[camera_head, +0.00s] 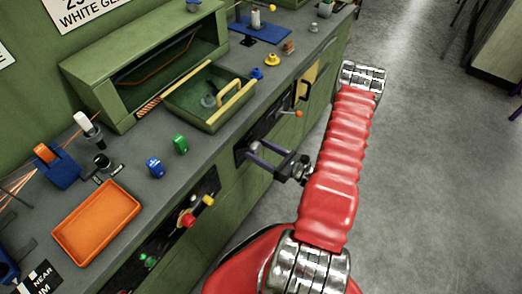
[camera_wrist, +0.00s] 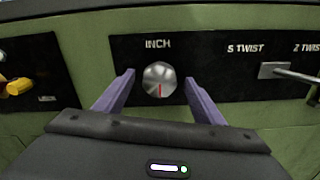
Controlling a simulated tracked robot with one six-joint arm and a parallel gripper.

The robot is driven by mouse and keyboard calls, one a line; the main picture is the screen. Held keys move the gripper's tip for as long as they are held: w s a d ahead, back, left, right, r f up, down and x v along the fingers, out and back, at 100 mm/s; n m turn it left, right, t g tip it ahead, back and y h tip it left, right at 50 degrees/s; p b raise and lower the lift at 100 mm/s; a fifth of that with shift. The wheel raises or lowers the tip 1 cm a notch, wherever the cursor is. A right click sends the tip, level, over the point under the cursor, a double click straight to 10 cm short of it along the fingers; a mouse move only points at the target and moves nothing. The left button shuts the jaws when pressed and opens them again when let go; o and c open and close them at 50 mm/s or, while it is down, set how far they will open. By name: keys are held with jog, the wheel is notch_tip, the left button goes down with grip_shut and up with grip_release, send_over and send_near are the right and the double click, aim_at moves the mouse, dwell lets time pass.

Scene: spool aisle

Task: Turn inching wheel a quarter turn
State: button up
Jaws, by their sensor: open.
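The inching wheel (camera_wrist: 159,80) is a small round silver knob with a red mark pointing down, on a black panel under the label INCH. In the wrist view my gripper (camera_wrist: 158,82) is open, with one purple finger on each side of the knob and a visible gap on both sides. Whether the fingertips reach level with the knob is hard to tell.
A lever (camera_wrist: 290,72) under S TWIST and Z TWIST sticks out right of the knob. A yellow knob (camera_wrist: 18,87) is at the left. Above, the bench holds an orange tray (camera_head: 97,222) and a green drawer (camera_head: 205,112). The floor (camera_head: 430,160) at the right is clear.

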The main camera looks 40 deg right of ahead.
jog(key=shift+w, duration=0.1)
jog(key=shift+c, duration=0.3)
jog(key=c, duration=0.9)
jog(key=shift+d, duration=0.2)
jog(key=shift+c, duration=0.5)
jog(key=shift+a, duration=0.15)
jog(key=shift+m, duration=0.4)
